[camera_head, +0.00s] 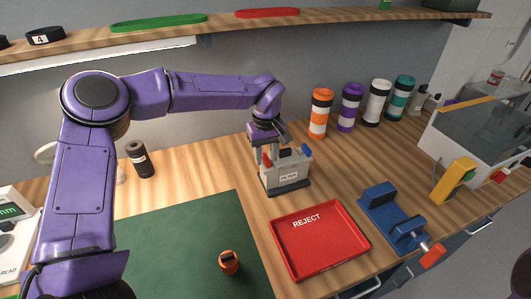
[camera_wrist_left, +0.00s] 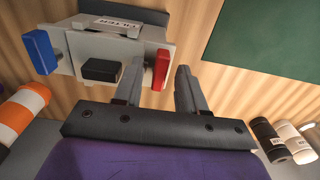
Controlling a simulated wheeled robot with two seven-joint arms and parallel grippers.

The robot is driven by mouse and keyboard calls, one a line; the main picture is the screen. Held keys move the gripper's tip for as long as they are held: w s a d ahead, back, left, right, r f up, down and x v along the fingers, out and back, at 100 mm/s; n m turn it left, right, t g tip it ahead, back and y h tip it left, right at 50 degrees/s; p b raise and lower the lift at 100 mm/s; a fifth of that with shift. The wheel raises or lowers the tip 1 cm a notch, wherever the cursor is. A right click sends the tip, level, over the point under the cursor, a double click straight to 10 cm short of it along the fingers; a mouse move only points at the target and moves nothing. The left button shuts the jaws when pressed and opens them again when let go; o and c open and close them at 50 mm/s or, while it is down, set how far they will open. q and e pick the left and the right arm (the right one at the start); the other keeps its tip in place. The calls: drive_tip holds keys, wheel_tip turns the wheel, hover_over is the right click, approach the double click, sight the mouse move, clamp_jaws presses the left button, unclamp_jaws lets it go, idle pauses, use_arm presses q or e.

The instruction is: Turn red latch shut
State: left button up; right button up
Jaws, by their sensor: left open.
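The grey filter box (camera_head: 285,177) stands on the wooden bench in the head view, with a "FILTER" label on its front. Its red latch (camera_head: 267,159) is on the left side and its blue latch (camera_head: 306,150) on the right. In the left wrist view, the red latch (camera_wrist_left: 161,69) stands upright at the side of the box (camera_wrist_left: 98,45), with the blue latch (camera_wrist_left: 40,52) opposite. My left gripper (camera_wrist_left: 160,76) is open, its fingers on either side of the red latch; I cannot tell if they touch it. My right gripper is out of view.
A red reject tray (camera_head: 318,275) and a blue clamp (camera_head: 380,208) lie right of the box. A green mat (camera_head: 180,235) with an orange-black cap (camera_head: 228,262) lies left. Several banded tubes (camera_head: 320,113) stand behind. A shelf (camera_head: 225,25) runs above.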

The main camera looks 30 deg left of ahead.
use_arm(q)
clamp_jaws()
